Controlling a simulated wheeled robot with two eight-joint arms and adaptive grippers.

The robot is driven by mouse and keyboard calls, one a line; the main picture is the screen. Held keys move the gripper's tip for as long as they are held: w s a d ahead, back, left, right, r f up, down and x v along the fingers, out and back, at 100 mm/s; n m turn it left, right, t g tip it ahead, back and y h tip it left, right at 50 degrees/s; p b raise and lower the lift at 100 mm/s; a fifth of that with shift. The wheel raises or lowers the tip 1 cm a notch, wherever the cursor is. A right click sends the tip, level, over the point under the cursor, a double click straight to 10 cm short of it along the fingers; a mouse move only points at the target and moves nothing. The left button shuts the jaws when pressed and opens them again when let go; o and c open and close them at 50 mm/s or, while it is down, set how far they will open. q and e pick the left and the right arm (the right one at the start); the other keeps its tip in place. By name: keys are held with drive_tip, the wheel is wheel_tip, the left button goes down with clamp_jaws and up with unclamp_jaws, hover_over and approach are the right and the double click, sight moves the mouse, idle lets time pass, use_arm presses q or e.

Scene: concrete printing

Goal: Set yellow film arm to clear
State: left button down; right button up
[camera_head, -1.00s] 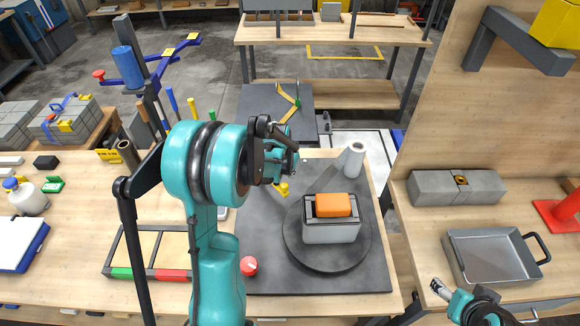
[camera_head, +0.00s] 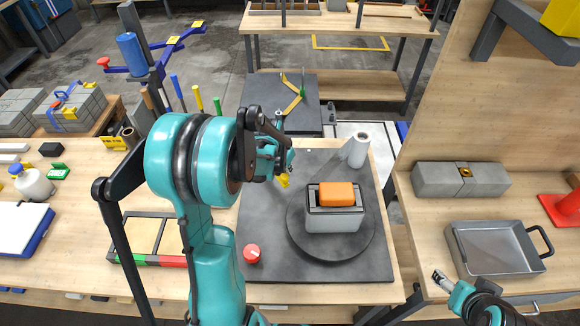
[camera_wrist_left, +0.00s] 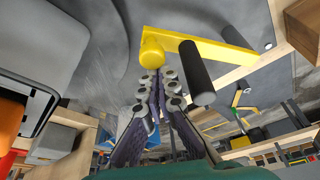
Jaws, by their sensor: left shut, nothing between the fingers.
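The yellow film arm (camera_wrist_left: 205,45) shows at the top of the left wrist view. It has a round yellow knob (camera_wrist_left: 152,54) at one end and a dark roller (camera_wrist_left: 196,78) hanging from the bar. In the head view only a small yellow part (camera_head: 284,181) of it shows below my left gripper (camera_head: 283,160). My left gripper (camera_wrist_left: 158,80) is shut and empty, its fingertips close to the knob; I cannot tell whether they touch. My right gripper (camera_head: 440,279) is at the lower right, near the metal tray, its jaws too small to read.
A turntable (camera_head: 300,240) carries a grey box (camera_head: 333,219) with an orange block (camera_head: 336,194) on top. A white roll (camera_head: 358,151) stands behind it. A red knob (camera_head: 252,253) is at the dark plate's front left. A metal tray (camera_head: 490,250) lies on the right bench.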

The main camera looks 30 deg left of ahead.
use_arm(q)
drive_tip(key=s+a+m+h+b, duration=0.1)
drive_tip(key=s+a+m, duration=0.3)
drive_tip(key=s, duration=0.3)
drive_tip(key=shift+a, duration=0.6)
drive_tip(key=shift+w, duration=0.1)
wheel_tip(320, 180, up, 10)
drive_tip(key=p, duration=0.2)
drive_tip(key=shift+w+d+f, duration=0.15)
drive_tip(key=shift+w+d, duration=0.05)
drive_tip(key=shift+w, duration=0.05)
drive_tip(key=shift+w, duration=0.1)
idle(0.4)
